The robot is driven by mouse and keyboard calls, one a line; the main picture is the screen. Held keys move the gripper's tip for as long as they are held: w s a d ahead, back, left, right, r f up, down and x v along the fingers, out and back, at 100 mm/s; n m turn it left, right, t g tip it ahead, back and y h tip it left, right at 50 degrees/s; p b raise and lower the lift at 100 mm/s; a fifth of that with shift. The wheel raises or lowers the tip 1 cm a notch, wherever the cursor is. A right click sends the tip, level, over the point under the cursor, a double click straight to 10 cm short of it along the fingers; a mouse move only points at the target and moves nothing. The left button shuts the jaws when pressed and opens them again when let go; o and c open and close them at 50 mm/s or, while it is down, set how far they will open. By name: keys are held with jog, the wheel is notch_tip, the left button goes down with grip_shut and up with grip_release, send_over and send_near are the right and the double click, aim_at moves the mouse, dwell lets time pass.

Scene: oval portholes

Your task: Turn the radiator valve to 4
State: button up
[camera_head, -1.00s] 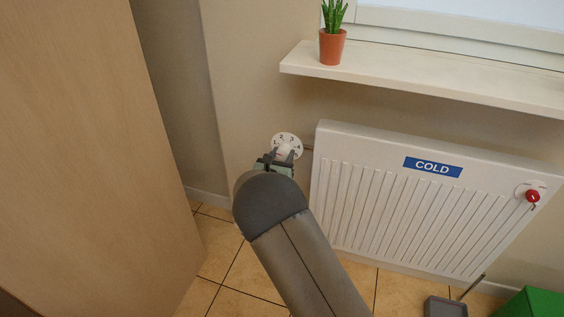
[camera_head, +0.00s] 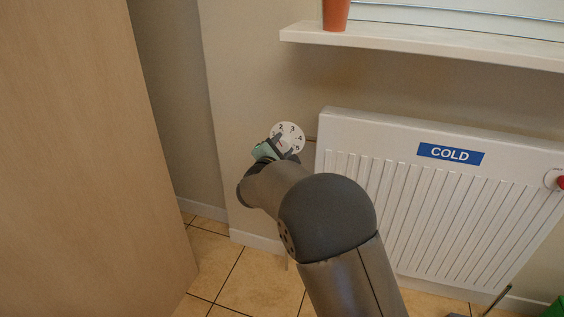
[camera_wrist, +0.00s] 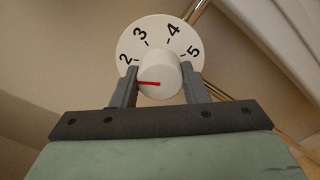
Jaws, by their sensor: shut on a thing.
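The radiator valve is a white knob (camera_wrist: 158,75) in front of a round white dial (camera_wrist: 143,32) with the numbers 2, 3, 4 and 5 showing. The dial (camera_head: 291,131) also shows in the head view, on the wall left of the radiator. A red line on the knob points left in the wrist view, just below the 2. My gripper (camera_wrist: 161,80) is shut on the knob, one finger on each side. In the head view my gripper (camera_head: 282,150) and wrist cover the lower left of the dial, and the knob is mostly hidden.
The white radiator (camera_head: 440,200) with a blue COLD sign (camera_head: 450,154) stands right of the valve. A window sill (camera_head: 430,43) with an orange pot (camera_head: 335,14) runs above. A wooden panel (camera_head: 90,160) stands at the left. Tiled floor shows below.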

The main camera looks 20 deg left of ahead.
jog(key=m+b, duration=0.3)
jog(key=b, duration=0.1)
jog(key=shift+f+m, duration=0.3)
jog(key=shift+m, duration=0.1)
jog(key=m, duration=0.5)
jog(key=shift+r, duration=0.2)
jog(key=m, duration=1.1)
jog(key=shift+m, duration=0.4)
jog(key=o, duration=1)
jog(key=shift+c, duration=0.2)
jog(key=shift+s, duration=0.1)
